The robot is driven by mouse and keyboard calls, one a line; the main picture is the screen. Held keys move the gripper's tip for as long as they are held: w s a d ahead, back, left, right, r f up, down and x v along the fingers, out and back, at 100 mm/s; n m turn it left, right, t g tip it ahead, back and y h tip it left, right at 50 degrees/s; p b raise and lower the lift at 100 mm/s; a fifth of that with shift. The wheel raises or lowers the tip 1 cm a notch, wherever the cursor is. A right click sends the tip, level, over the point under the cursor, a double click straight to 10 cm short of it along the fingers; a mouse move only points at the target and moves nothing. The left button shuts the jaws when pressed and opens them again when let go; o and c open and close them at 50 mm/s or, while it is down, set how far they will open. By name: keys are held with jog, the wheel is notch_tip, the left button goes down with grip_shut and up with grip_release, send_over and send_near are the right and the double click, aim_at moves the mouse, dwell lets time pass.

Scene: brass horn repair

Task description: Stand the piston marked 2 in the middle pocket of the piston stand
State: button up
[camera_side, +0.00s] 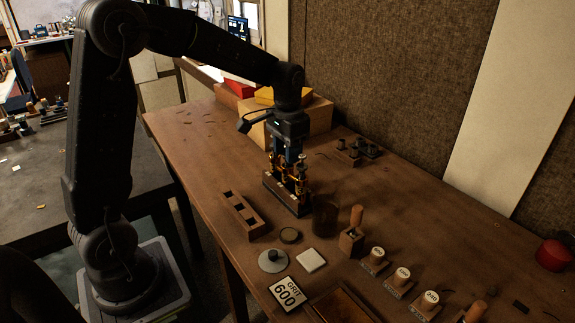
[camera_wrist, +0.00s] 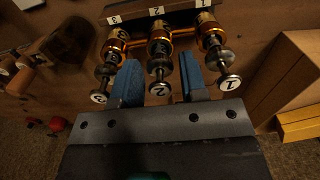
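The piston marked 2 (camera_wrist: 158,89) stands in the middle of a brass valve block (camera_wrist: 160,42), between the piston marked 3 (camera_wrist: 98,97) and the piston marked 1 (camera_wrist: 229,82). My gripper (camera_wrist: 159,68) is open, with one blue finger on each side of the piston marked 2. Gaps show between the fingers and its stem. In the side view my gripper (camera_side: 287,152) points down over the valve block (camera_side: 298,185), hiding part of the pistons. The piston stand (camera_side: 258,226) is a wooden block with dark, empty-looking pockets, left of the valve block.
A dark cylindrical cup (camera_side: 325,215) stands close right of the valve block. In front lie a round disc (camera_side: 273,261), a white square pad (camera_side: 311,260) and a GRIT 600 card (camera_side: 287,294). A cardboard box (camera_side: 312,118) is behind. Bare table lies left of the stand.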

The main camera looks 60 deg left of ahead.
jog(key=shift+c, duration=0.3)
jog(key=c, duration=0.6)
jog(key=shift+r, duration=3.9)
jog(key=shift+c, duration=0.2)
jog(key=s+f, duration=0.1)
jog(key=s, duration=1.2)
jog(key=shift+s+f, duration=0.3)
